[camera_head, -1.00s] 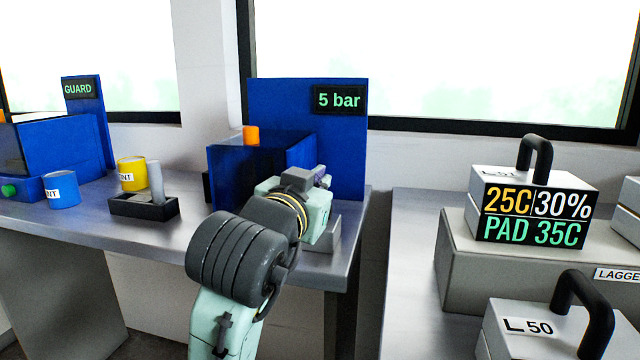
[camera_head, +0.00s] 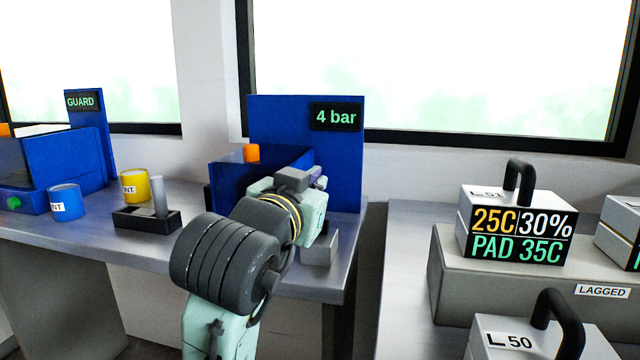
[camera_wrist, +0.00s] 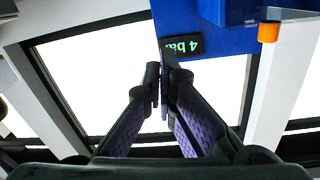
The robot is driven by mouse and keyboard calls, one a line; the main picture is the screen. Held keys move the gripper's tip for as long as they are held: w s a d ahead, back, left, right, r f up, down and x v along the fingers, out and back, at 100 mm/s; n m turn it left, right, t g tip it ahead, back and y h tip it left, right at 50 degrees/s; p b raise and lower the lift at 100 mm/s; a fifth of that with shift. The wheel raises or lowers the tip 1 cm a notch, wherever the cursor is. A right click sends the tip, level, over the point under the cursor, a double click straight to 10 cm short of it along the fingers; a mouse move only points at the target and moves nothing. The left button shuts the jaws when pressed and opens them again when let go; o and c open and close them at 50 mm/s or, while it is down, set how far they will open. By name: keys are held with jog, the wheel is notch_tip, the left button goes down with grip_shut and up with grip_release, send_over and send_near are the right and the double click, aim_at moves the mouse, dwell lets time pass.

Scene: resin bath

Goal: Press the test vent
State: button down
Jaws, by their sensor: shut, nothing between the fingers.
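A blue machine with a tall back panel (camera_head: 285,120) stands on the bench, and its display (camera_head: 336,117) reads "4 bar". An orange knob (camera_head: 251,153) sits on top of its blue chamber; it also shows in the wrist view (camera_wrist: 268,32). My gripper (camera_wrist: 163,68) is shut and empty, its purple-padded fingers together in front of the display (camera_wrist: 183,46) in the wrist view. In the head view my arm hides the front right of the machine and most of the gripper. A grey block (camera_head: 320,249) shows below my wrist. I cannot pick out the test vent for certain.
Left on the bench are a black tray (camera_head: 147,218) with a grey upright piece, a blue cup (camera_head: 64,202), a yellow cup (camera_head: 135,185) and the GUARD machine (camera_head: 55,160). A readout box (camera_head: 513,225) and an "L 50" box (camera_head: 510,340) stand on the right-hand bench.

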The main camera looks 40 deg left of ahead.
jog(key=v, duration=0.5)
jog(key=shift+s+r, duration=0.15)
jog(key=shift+r, duration=0.05)
dwell(0.4)
